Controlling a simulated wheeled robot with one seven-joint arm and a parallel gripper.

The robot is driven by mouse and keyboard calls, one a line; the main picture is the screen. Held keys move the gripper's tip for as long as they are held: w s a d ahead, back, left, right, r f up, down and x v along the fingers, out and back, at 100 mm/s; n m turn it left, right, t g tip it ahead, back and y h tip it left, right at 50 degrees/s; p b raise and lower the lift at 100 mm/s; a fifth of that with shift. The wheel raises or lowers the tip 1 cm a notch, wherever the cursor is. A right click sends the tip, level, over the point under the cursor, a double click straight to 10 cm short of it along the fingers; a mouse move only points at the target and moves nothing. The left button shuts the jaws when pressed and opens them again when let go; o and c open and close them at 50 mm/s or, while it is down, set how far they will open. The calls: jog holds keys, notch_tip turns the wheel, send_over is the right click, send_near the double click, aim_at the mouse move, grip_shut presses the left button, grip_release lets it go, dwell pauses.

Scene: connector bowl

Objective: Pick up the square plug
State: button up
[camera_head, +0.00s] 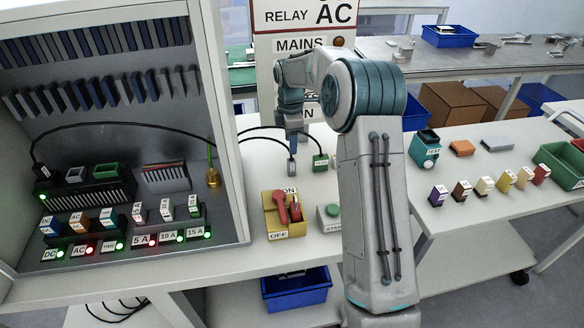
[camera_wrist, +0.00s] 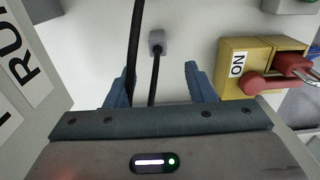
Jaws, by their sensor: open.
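A small grey block-shaped plug (camera_head: 291,168) stands on the white bench with a black cable. In the wrist view the grey plug (camera_wrist: 156,38) looks square, beyond my fingertips and near the middle of the gap. A green-topped plug (camera_head: 320,161) stands just right of it in the head view; I cannot tell its outline. My gripper (camera_head: 292,150) points down over the grey plug. In the wrist view my gripper (camera_wrist: 160,82) is open and empty, with blue fingers on either side. The remaining gap between fingertips and plug is hard to judge.
A yellow switch box with a red lever (camera_head: 283,213) stands in front of the plugs. A green start button box (camera_head: 330,217) is beside it. A black cable (camera_wrist: 134,45) crosses near my left finger. The grey panel cabinet (camera_head: 222,130) rises at left. Several coloured blocks stand at right.

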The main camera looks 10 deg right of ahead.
aim_at(292, 160)
jog(key=f, duration=0.4)
jog(key=f+p, duration=0.1)
jog(key=f, duration=0.4)
jog(key=shift+w+d+f, duration=0.1)
jog(key=shift+w+f, duration=0.1)
grip_shut()
jog(key=shift+r, duration=0.1)
